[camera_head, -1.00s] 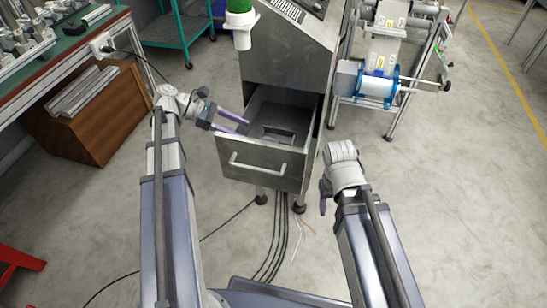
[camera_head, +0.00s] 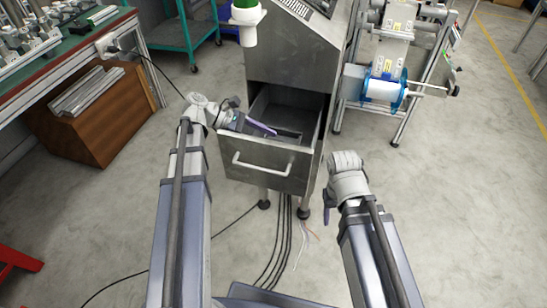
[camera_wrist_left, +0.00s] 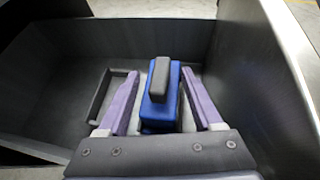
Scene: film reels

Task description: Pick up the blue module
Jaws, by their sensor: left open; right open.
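The blue module (camera_wrist_left: 157,114) shows in the left wrist view, with a dark block-like part on its top. It stands in the open grey metal drawer (camera_head: 245,175). My left gripper (camera_wrist_left: 162,71) is open, with one purple finger on each side of the module and visible gaps between. In the head view my left gripper (camera_head: 262,129) reaches into the drawer, and the module cannot be made out there. My right gripper (camera_head: 327,198) is open and empty, pointing down to the right of the drawer, outside it.
A dark rectangular frame (camera_wrist_left: 100,97) is on the drawer floor left of the module. The drawer's walls stand close around my left gripper. The metal cabinet (camera_head: 296,60) rises behind. A film-reel stand (camera_head: 385,85) is at the back right. The floor at right is clear.

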